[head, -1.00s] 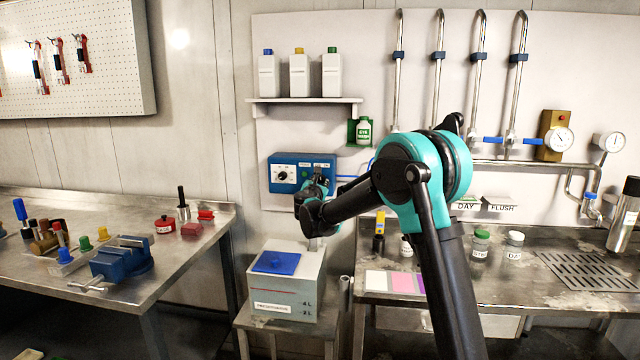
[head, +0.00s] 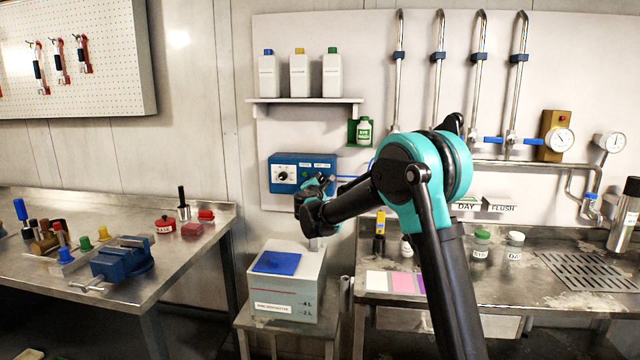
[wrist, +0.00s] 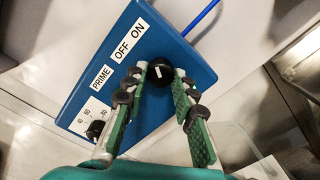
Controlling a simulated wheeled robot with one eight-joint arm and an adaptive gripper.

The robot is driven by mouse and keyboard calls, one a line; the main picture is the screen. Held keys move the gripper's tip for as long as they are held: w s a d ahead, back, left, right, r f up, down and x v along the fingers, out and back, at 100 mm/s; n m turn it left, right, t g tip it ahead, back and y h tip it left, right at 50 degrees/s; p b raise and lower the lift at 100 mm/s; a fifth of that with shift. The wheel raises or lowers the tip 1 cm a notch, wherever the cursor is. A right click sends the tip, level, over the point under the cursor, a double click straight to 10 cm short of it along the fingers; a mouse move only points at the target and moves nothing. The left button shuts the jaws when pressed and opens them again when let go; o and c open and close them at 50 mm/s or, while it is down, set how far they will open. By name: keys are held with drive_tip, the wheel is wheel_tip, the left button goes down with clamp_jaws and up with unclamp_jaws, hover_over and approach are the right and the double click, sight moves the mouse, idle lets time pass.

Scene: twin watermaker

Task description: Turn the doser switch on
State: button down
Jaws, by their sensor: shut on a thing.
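The blue doser box (head: 284,172) is on the wall, left of centre in the head view, with a white dial on its front. In the wrist view the box (wrist: 185,48) has the labels PRIME, OFF and ON beside a round black switch knob (wrist: 158,76). The knob has a short white mark; I cannot tell for sure which label it points to. My gripper (wrist: 161,70) has its green-padded fingers on either side of the knob and is shut on it. In the head view my wrist hides the right part of the box and the fingertips.
A second black knob (wrist: 95,129) with a numbered scale is on the same box. A blue tube (wrist: 203,17) leaves the box. Below stands a white tank (head: 310,283) with a blue lid. A shelf (head: 305,100) with bottles is above.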

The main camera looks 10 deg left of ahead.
idle(0.4)
drive_tip(key=c, duration=1.2)
unclamp_jaws()
drive_tip(key=s, duration=1.2)
drive_tip(key=shift+a, duration=0.15)
